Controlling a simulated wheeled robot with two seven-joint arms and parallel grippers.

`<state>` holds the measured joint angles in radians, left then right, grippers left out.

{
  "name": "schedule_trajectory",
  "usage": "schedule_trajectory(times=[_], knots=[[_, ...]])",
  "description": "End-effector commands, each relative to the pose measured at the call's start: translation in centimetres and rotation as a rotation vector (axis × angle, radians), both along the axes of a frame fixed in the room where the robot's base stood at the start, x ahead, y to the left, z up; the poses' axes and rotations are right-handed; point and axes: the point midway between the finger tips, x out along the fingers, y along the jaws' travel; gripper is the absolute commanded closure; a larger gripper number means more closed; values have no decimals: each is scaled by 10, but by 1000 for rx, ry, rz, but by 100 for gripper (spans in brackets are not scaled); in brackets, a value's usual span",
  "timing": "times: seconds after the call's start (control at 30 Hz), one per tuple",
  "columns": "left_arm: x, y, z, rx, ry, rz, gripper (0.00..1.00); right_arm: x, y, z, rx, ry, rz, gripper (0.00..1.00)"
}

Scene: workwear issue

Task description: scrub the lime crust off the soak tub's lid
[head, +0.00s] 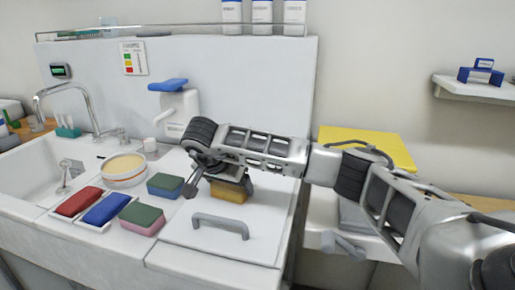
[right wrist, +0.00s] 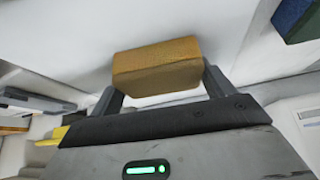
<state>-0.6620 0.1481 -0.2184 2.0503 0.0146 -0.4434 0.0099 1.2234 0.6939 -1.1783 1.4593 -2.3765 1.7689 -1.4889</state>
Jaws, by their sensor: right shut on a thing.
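The soak tub's lid (head: 183,231) is a flat white panel in the counter, with a grey bar handle (head: 221,225) near its front. My right gripper (head: 230,184) is over the back part of the lid, shut on a tan-yellow sponge (head: 229,193). The sponge (right wrist: 157,68) also shows in the right wrist view, between the two fingers. It is low over the lid; I cannot tell whether it touches. No lime crust can be made out on the visible part of the lid; the arm and sponge hide some of it. My left gripper is not in view.
Left of the lid lie a green-and-pink sponge (head: 141,218), a green-and-blue sponge (head: 165,186), a blue brush or block (head: 106,208) and a red one (head: 79,201). A round tub (head: 124,170), a white dispenser (head: 177,112) and a sink (head: 30,171) are beyond. The lid's front is clear.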

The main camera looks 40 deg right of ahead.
Motion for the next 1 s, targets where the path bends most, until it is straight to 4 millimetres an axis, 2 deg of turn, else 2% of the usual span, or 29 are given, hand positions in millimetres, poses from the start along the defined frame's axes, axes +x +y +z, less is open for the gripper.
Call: schedule_trajectory(times=[0.07, 0.6, 0.8, 1.0], knots=[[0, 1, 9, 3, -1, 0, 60, 0, -1, 21, 1, -5, -1, 38], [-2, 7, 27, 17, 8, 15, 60, -3, -6, 68, -1, -2, -10, 38], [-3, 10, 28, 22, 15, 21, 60, -4, -7, 78, -2, -1, -13, 38], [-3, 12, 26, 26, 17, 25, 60, -4, -7, 80, -1, -1, -13, 38]])
